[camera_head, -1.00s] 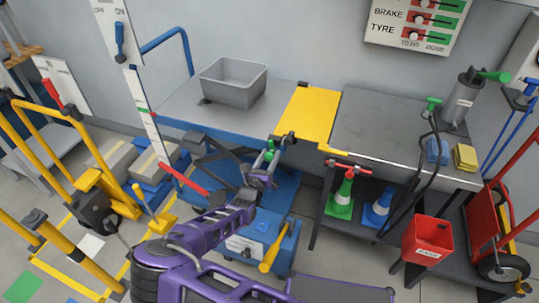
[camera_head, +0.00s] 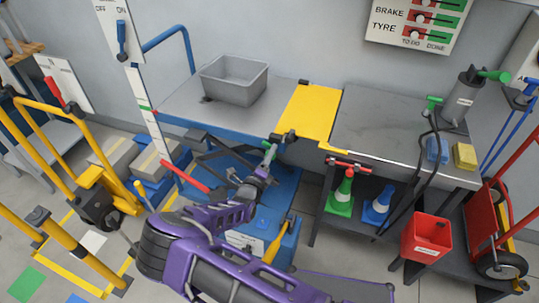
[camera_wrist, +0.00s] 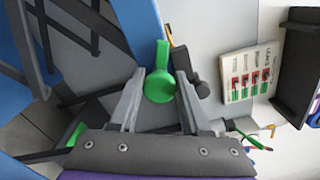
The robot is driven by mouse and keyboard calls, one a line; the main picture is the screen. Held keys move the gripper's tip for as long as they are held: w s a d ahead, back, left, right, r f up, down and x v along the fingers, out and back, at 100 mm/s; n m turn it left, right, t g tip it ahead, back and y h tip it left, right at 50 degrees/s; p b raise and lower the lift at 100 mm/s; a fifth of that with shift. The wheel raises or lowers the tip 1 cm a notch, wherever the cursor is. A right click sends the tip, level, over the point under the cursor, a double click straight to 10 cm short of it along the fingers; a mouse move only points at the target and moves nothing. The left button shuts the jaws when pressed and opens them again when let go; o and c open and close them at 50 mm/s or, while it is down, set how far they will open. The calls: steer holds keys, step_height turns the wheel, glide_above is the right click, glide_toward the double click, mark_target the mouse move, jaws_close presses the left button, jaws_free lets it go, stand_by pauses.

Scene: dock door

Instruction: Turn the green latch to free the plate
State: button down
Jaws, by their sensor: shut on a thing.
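The green latch (camera_wrist: 160,74) has a round green end and a handle, and it sits between my fingers in the wrist view. My gripper (camera_wrist: 161,90) is shut on it. In the head view, my gripper (camera_head: 264,168) is in front of the blue lift table's near edge, with a bit of the green latch (camera_head: 269,151) showing above it. The yellow plate (camera_head: 311,112) lies flat above and right of my gripper, between the lift table and the dark bench. A dark fitting shows at its near left corner. The latch's mounting is mostly hidden.
A grey bin (camera_head: 234,80) stands on the lift table (camera_head: 190,98). Right of the plate is the dark bench (camera_head: 385,125), with green and blue cones below. A yellow-handled blue unit (camera_head: 265,238) stands close under my arm.

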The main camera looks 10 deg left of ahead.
steer(key=n, duration=0.4)
steer(key=shift+f+n, duration=0.15)
steer(key=shift+n, duration=0.15)
stand_by(0.5)
steer(key=shift+c, duration=2)
jaws_free()
steer(key=s+a, duration=0.2)
steer(key=s, duration=1.5)
steer(key=shift+s+a, duration=0.15)
steer(key=shift+a, duration=0.05)
